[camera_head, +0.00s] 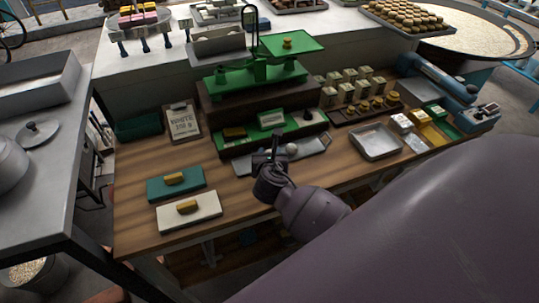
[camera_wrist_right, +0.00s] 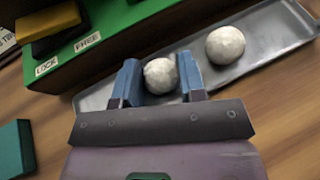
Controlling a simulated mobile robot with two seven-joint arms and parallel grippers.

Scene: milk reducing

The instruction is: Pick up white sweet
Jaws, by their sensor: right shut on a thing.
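Two round white sweets are at the long grey metal tray (camera_head: 243,167) in front of the green scale base. My right gripper (camera_head: 269,160) is at the tray and points down over it. In the right wrist view my right gripper (camera_wrist_right: 160,80) is shut on one white sweet (camera_wrist_right: 161,74), its blue fingers on either side. Whether that sweet touches the tray (camera_wrist_right: 97,102) is unclear. The other white sweet (camera_wrist_right: 225,45) lies on the tray to the right, apart from the fingers, and shows in the head view (camera_head: 291,149). My left gripper is not in view.
The green scale (camera_head: 262,78) stands behind the tray. A "LOCK" and "FREE" panel (camera_wrist_right: 68,58) is at its front. A teal block (camera_head: 175,183) and a white block (camera_head: 188,211) lie left. A square metal tray (camera_head: 376,142) is right. A "WHITE 350 g" board (camera_head: 183,121) stands back left.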

